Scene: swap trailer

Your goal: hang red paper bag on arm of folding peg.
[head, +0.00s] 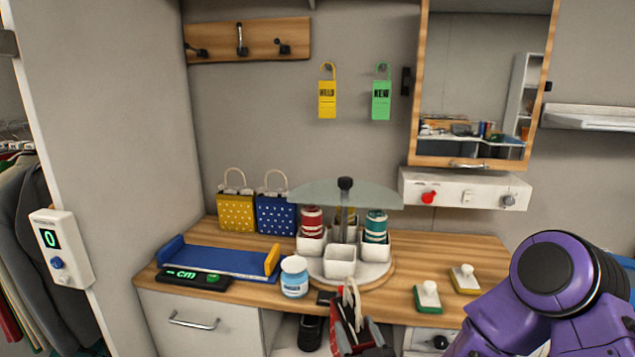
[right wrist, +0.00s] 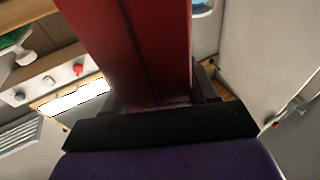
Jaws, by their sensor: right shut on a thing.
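The red paper bag (head: 344,333) with pale handles shows at the bottom centre of the head view, in front of the counter. In the right wrist view the red bag (right wrist: 135,50) fills the space between my fingers. My right gripper (head: 362,345) is shut on it; its lower part is out of frame. A wooden peg board (head: 220,42) hangs high on the wall at upper left, with a left peg (head: 197,51), a middle peg (head: 240,40) and a right peg (head: 282,46), all empty. I cannot tell which one folds. My left gripper is out of view.
The counter (head: 440,245) holds a yellow bag (head: 236,210), a blue bag (head: 276,214), a blue tray (head: 222,262), a jar (head: 294,277) and a glass-topped carousel (head: 345,193). A mirror cabinet (head: 412,85) is at right. Wall before the pegs looks clear.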

